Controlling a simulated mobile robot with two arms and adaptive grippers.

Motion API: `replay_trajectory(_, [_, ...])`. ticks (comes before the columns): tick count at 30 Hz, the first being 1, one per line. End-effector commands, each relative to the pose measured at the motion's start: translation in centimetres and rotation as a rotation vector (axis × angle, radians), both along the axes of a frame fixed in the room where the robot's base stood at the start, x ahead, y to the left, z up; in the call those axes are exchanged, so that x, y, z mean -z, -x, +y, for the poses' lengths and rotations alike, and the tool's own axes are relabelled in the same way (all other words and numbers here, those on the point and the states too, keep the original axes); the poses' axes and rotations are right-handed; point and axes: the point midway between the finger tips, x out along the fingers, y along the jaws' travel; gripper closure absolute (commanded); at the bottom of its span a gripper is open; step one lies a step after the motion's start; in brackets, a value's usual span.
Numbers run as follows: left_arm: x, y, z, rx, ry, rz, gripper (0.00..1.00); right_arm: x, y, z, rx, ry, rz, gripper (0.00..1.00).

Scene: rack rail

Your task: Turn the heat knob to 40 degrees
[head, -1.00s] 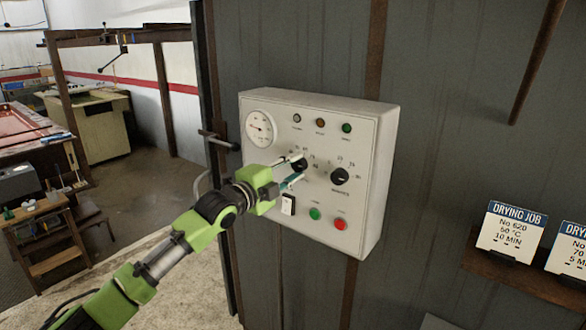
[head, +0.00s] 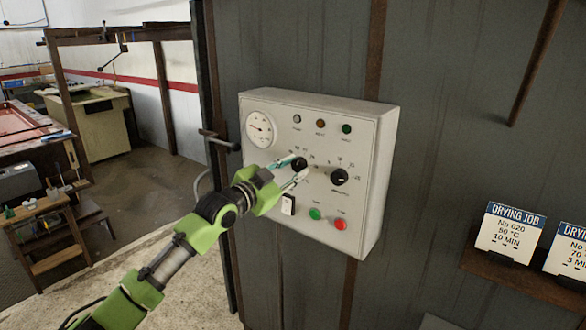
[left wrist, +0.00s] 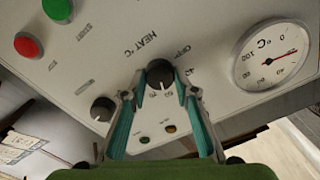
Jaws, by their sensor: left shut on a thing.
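The heat knob (head: 299,163) is a small black dial with a pale mark, on the front of a white control box (head: 370,190). In the left wrist view the knob (left wrist: 160,73) sits between my two teal-lined fingers, below the "HEAT °C" lettering, which appears upside down. My left gripper (head: 298,169) is shut on the knob, one finger on each side; in the left wrist view its fingertips (left wrist: 159,88) flank it. The fingers hide some scale numbers, and I cannot read the knob's exact setting. My right gripper is not in view.
A second black knob (head: 339,176) is close to the right. A round gauge (head: 260,129), several lamps, a white switch (head: 288,205), a green button (head: 315,213) and a red button (head: 341,223) share the panel. Job cards (head: 510,232) stand on a shelf at right.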

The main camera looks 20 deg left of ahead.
Motion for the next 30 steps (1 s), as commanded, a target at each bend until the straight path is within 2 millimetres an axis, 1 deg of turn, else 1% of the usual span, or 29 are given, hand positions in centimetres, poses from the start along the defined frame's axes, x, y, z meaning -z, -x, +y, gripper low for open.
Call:
replay_trajectory(17, [-0.1,0.0,0.0,0.001,0.516,0.188,0.94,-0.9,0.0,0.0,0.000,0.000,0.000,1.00])
replay_trajectory(30, [-0.1,0.0,-0.1,0.001,0.903,0.328,0.94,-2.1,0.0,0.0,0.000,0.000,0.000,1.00])
